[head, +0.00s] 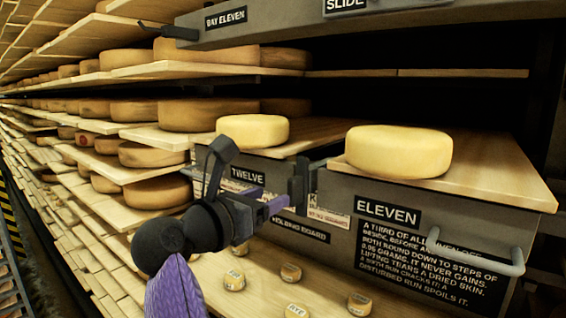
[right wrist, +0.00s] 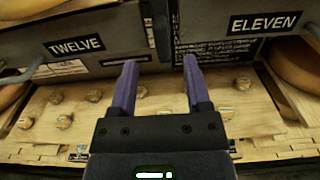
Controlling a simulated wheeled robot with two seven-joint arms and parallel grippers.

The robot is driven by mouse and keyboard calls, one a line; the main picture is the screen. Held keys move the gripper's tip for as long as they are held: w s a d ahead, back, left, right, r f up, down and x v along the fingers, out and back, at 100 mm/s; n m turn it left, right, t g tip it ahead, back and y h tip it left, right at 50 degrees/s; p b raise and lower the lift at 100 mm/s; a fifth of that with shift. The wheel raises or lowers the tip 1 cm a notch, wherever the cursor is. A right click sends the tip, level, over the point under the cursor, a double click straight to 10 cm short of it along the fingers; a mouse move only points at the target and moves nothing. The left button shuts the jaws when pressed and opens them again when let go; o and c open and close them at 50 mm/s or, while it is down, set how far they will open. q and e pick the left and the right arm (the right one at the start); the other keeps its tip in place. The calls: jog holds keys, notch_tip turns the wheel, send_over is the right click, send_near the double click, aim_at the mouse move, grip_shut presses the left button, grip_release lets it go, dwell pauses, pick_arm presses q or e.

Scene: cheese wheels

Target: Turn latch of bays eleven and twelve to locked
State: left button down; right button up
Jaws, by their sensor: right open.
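Bay twelve (head: 210,182) and bay eleven (head: 340,195) are grey fronts side by side, each with a black name label. A dark upright piece that looks like the latch (head: 300,187) sits at the seam between them; it also shows in the right wrist view (right wrist: 160,30). I cannot tell from its shape whether it is locked. My right gripper (head: 272,200) has purple fingers and is open and empty, just in front of the seam. In the right wrist view my right gripper (right wrist: 159,66) points at the dark piece, which lies between and beyond the fingertips. My left gripper is not in view.
Pale cheese wheels sit on the boards above bay twelve (head: 252,130) and bay eleven (head: 398,151). A grey handle (head: 475,252) sticks out from bay eleven. Several small round pieces (head: 291,272) lie on the wooden board below. An overhead grey beam (head: 300,30) crosses above.

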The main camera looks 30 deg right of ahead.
aim_at(290, 187)
jog(key=x, duration=0.2)
jog(key=p+x, duration=0.1)
jog(key=x, duration=0.1)
jog(key=p+x, duration=0.1)
jog(key=shift+w+d+r, duration=0.1)
jog(key=shift+d+r, duration=0.2)
jog(key=shift+d, duration=0.1)
jog(key=shift+w+d+f+p, duration=0.1)
jog(key=shift+d+p, duration=0.25)
jog(key=shift+w+d+f, duration=0.2)
jog(key=shift+a, duration=0.1)
grip_shut()
